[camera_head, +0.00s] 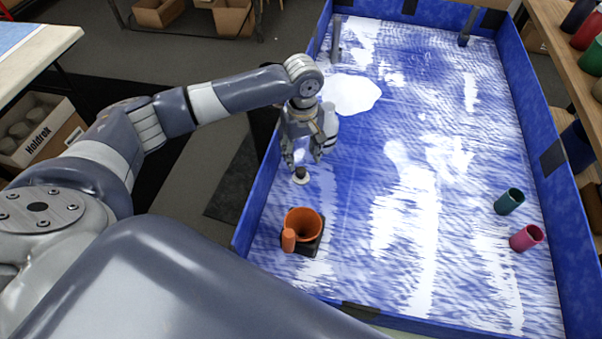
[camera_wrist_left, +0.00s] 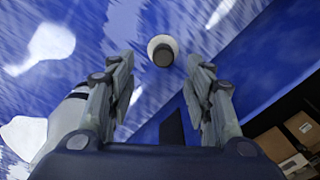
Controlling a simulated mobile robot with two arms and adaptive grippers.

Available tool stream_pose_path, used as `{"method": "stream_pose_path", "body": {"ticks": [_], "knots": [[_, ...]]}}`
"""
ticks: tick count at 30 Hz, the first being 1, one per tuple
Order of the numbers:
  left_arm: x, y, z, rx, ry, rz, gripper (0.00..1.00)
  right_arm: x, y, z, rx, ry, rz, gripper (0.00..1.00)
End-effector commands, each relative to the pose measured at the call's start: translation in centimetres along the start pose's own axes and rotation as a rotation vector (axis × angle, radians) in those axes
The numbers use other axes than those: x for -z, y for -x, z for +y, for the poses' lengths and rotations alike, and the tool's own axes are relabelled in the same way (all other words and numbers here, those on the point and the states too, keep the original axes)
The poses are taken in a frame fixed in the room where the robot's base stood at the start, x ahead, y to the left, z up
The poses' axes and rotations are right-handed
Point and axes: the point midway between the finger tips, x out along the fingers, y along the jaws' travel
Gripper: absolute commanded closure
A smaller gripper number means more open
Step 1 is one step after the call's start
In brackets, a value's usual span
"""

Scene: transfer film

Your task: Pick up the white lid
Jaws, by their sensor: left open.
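The white lid (camera_head: 301,180) is a small white disc with a dark knob on top. It lies on the blue and white table surface in the head view, near the left wall. It also shows in the left wrist view (camera_wrist_left: 153,44), just beyond the fingertips and between their lines. My left gripper (camera_head: 304,163) is open and points down just above the lid, with its fingers apart. In the left wrist view both fingers (camera_wrist_left: 161,58) show with nothing between them. My right gripper is not in view.
An orange mug-like container (camera_head: 303,222) stands on a black base nearer me than the lid. A teal cup (camera_head: 509,202) and a pink cup (camera_head: 526,238) lie at the right. A raised blue wall (camera_head: 262,195) runs close along the left. The table's middle is clear.

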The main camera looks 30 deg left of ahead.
Motion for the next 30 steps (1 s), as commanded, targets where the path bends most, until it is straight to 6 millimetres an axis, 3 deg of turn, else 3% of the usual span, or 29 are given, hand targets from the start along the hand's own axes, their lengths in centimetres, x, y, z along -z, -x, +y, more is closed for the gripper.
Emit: {"method": "stream_pose_path", "body": {"ticks": [8,16,25,30], "knots": [[-0.2,-2.4,-0.2,0.001,-0.001,0.0,0.53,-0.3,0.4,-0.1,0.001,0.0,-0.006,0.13],[-0.5,-6.2,-0.5,0.001,0.0,0.0,0.53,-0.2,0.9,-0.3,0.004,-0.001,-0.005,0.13],[-0.5,-6.8,-0.5,-0.001,0.0,0.001,0.53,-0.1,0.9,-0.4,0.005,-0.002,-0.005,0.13],[-0.5,-6.8,-0.5,-0.001,0.0,0.001,0.89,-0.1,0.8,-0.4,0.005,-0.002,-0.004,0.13]]}}
